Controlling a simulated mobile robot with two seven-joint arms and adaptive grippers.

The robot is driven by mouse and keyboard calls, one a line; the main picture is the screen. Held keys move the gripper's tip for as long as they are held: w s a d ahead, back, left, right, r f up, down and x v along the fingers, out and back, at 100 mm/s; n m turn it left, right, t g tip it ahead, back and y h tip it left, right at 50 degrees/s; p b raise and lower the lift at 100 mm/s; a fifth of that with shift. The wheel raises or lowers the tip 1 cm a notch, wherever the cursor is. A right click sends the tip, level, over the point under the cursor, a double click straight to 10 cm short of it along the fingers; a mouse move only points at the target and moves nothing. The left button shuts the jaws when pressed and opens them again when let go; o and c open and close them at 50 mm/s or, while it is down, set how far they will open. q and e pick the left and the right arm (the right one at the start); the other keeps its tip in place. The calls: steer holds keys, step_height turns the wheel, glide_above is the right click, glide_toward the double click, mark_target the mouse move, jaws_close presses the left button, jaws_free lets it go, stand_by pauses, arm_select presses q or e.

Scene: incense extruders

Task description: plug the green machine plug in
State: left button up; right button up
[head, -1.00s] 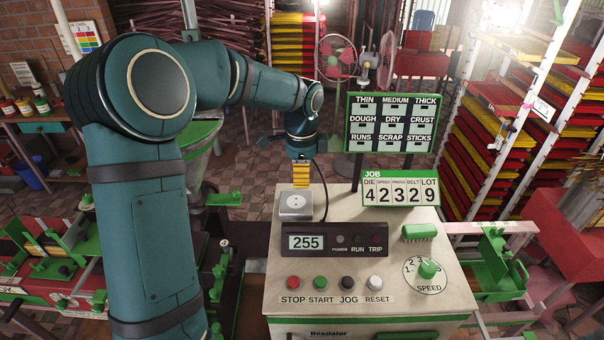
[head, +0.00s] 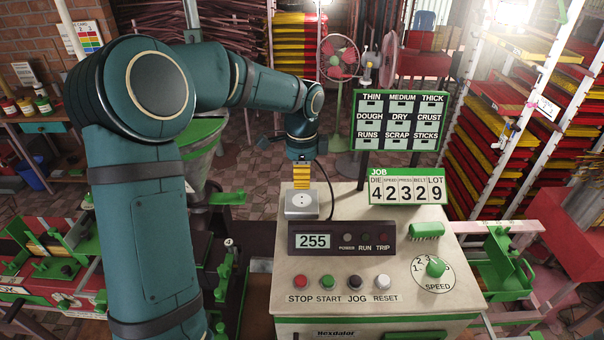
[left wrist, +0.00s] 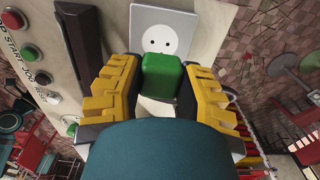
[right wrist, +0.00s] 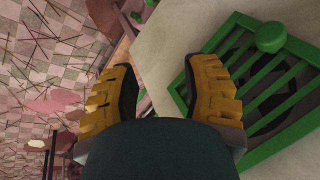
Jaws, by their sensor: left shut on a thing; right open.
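My left gripper (head: 302,178) is shut on the green plug. In the left wrist view the green plug (left wrist: 161,77) sits between the yellow fingers of the left gripper (left wrist: 162,88). The pale square socket (left wrist: 181,24) has two dark holes, both uncovered, just beyond the plug. In the head view the socket (head: 302,206) stands on the console's back left corner, below the fingertips, and the plug is hidden. A dark cord (head: 329,190) curves beside the gripper. My right gripper (right wrist: 163,82) is open and empty beside a green grille.
The console (head: 350,265) carries a 255 display (head: 314,241), coloured buttons and a speed knob (head: 436,266). A JOB number sign (head: 405,188) and a label board (head: 401,122) stand right of the gripper. A green grille (right wrist: 262,90) lies on a pale surface.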

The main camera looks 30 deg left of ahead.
mark_target(302, 200)
arm_select(q)
steer(key=shift+f+b, duration=1.8)
steer(key=shift+f, duration=0.6)
steer(key=shift+p, duration=0.5)
steer(key=shift+f+b, duration=0.35)
steer(key=shift+f, duration=0.25)
stand_by(0.7)
steer(key=o, duration=1.1)
steer(key=shift+c, duration=0.2)
step_height(302, 200, up, 12)
steer(key=shift+r, duration=0.1)
